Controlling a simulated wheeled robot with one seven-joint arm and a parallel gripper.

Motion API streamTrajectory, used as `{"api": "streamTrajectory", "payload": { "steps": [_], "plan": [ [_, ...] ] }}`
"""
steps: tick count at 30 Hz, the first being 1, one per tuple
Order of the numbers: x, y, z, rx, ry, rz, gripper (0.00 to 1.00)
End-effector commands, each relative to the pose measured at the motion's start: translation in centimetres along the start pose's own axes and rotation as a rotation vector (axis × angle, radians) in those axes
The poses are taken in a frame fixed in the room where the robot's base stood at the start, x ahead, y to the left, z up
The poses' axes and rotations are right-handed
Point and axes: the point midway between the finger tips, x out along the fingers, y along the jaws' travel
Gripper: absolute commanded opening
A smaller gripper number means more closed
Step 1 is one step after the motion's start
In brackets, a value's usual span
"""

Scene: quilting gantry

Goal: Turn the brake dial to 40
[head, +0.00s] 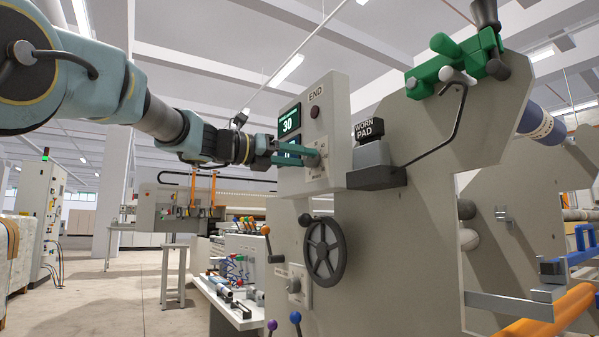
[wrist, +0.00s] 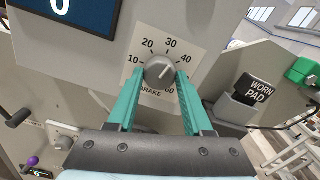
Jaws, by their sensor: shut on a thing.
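The brake dial (wrist: 158,69) is a round dark grey knob on a pale scale plate (wrist: 193,44) marked BRAKE, with 10, 20, 30, 40 and a partly hidden higher number. My gripper (wrist: 160,74) is shut on the dial, with one teal finger on its left side and one on its right. A light mark on the knob seems to point to the upper right, but its exact reading is hard to tell. In the head view my gripper (head: 316,156) reaches the panel from the left, and its fingers hide most of the dial. The green display (head: 289,122) above reads 30.
A grey WORN PAD box (head: 371,170) juts out right of the dial. Below are a handwheel (head: 325,250) and an orange-knobbed lever (head: 267,232). A green clamp (head: 455,62) sits higher right. Open floor (head: 110,298) lies at the left.

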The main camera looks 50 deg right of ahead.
Motion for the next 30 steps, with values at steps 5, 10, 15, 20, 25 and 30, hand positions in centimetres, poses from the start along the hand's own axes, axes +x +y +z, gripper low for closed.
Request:
{"api": "streamTrajectory", "payload": {
  "steps": [5,10,15,20,25,30],
  "plan": [
    [0.00,0.17,-0.48,0.166,0.000,0.000,0.00],
    [0.02,0.15,-0.42,0.305,0.000,0.000,0.00],
    [0.03,0.10,-0.34,0.415,0.000,-0.001,0.00],
    [0.02,0.05,-0.24,0.488,0.001,0.000,0.00],
    [0.02,0.00,-0.12,0.532,0.000,-0.001,0.00],
    [0.02,-0.02,-0.06,0.550,0.001,-0.001,0.00]
  ]
}}
